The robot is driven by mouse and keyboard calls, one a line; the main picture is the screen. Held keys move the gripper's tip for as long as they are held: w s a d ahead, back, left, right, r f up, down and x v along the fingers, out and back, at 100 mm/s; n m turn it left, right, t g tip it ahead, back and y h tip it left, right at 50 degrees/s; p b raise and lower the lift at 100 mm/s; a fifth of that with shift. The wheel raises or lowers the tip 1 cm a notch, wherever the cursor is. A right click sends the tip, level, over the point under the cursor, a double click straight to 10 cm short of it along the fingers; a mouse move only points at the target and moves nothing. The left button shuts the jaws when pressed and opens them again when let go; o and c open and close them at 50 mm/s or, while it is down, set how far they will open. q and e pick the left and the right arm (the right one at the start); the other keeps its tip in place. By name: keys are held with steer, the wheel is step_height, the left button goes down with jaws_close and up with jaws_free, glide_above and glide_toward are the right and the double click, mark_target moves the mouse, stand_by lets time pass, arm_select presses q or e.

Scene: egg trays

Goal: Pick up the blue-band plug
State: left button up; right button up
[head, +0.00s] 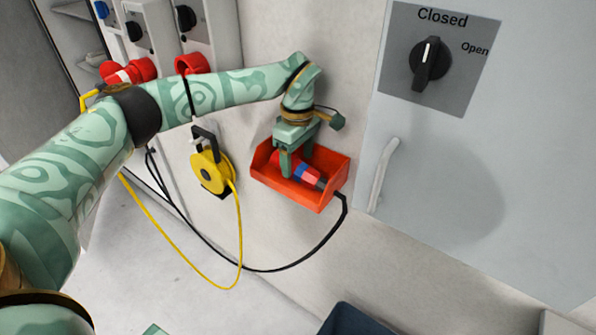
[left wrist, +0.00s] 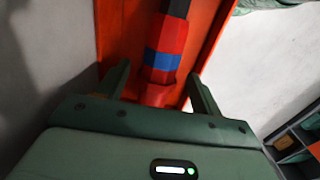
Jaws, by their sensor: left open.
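The blue-band plug (head: 307,173) is red with a blue band and lies in an orange-red wall tray (head: 318,201). A black cable leaves its end over the tray's right side. My left gripper (head: 296,170) reaches down into the tray over the plug. In the left wrist view, my left gripper (left wrist: 162,88) is open, with one finger on each side of the plug (left wrist: 165,62). I cannot tell whether the fingers touch it. The tray (left wrist: 118,40) also shows there. My right gripper is not in view.
A yellow cable reel (head: 211,170) hangs left of the tray. Red sockets (head: 193,63) and a red plug with a white band (head: 130,72) are at upper left. A cabinet handle (head: 383,174) and a rotary switch (head: 430,64) by "Closed" are at right. A dark bin (head: 352,320) stands below.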

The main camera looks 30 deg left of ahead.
arm_select(q)
step_height(320, 180, down, 3)
steer(key=shift+w+r, duration=0.1)
steer(key=shift+r, duration=0.05)
steer(key=c, duration=1.2)
steer(key=shift+r, duration=0.1)
